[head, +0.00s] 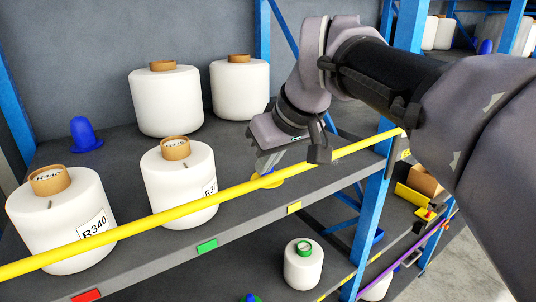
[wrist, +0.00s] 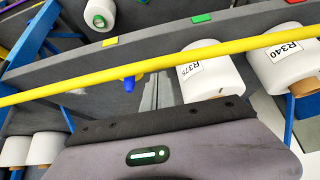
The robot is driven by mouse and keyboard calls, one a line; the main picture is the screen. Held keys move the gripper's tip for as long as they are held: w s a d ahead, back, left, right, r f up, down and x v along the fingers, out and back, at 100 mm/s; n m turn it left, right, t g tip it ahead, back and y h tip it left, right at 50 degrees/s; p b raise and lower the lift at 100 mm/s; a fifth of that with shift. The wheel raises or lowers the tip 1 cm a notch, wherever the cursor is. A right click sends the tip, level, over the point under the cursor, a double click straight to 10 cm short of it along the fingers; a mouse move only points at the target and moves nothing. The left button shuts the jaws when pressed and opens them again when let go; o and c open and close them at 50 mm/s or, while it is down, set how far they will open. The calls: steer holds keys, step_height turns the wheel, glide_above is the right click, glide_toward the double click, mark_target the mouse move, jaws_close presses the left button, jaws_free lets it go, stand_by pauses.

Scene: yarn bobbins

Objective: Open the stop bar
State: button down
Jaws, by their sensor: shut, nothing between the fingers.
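The yellow stop bar (head: 240,190) runs straight across the front of the upper shelf, in front of the bobbins, up to the blue post on the right. It also crosses the whole wrist view (wrist: 220,51). My gripper (head: 266,165) points down over the shelf, near the middle-right stretch of the bar. Its fingers are together and empty. In the wrist view the fingers (wrist: 155,92) end close to the bar; I cannot tell whether they touch it.
White bobbins labelled R340 (head: 60,220) and R375 (head: 182,185) stand behind the bar, with two more bobbins (head: 166,102) (head: 240,90) farther back. A blue peg (head: 85,136) and a yellow peg base (head: 267,180) are on the shelf. A blue post (head: 377,205) stands right.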

steer(key=shift+d+f, duration=0.1)
steer(key=shift+f, duration=0.05)
steer(key=shift+f, duration=0.1)
step_height(320, 180, down, 17)
steer(key=b, duration=1.4)
steer(key=shift+f, duration=0.2)
